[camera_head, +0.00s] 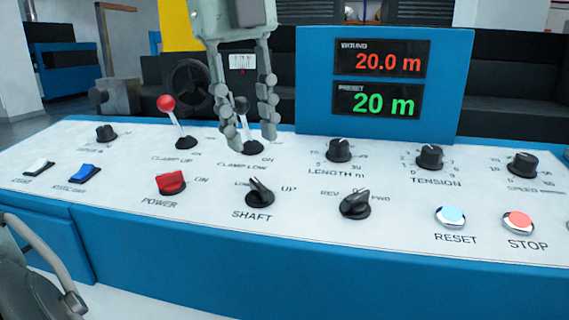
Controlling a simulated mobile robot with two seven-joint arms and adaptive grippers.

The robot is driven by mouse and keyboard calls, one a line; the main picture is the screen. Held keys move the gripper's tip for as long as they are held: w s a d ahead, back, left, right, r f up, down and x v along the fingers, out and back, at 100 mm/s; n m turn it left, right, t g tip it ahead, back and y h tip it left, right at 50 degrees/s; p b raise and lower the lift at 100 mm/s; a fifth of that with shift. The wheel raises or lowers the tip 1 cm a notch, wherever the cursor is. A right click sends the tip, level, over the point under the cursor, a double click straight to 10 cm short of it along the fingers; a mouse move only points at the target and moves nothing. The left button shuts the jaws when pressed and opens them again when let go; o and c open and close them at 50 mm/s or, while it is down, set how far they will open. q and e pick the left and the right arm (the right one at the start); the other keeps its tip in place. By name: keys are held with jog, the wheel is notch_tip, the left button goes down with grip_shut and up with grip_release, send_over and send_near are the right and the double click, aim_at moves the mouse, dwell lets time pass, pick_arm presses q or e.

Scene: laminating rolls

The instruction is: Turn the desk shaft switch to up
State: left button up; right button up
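The shaft switch (259,192) is a black rotary knob on the white sloped desk panel. "SHAFT" is printed below it, "UP" to its right and a small, partly legible label to its left. Its pointer ridge leans to the upper left, away from "UP". My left gripper (253,141) hangs from the top of the view, fingers pointing down. My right gripper is not in view.
A red-knobbed lever (167,104) stands left of the gripper; a black-knobbed lever (241,104) is partly hidden behind its fingers. The red power switch (171,183) and the REV/FWD knob (355,204) flank the shaft switch. A blue display housing (312,85) rises behind.

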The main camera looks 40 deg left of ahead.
aim_at(258, 183)
pick_arm(q)
notch_tip(258, 183, down, 6)
jog(key=shift+w+d+f, duration=0.1)
jog(key=shift+w+f, duration=0.15)
jog(key=shift+f, duration=0.45)
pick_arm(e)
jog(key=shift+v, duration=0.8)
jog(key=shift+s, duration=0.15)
pick_arm(q)
grip_shut()
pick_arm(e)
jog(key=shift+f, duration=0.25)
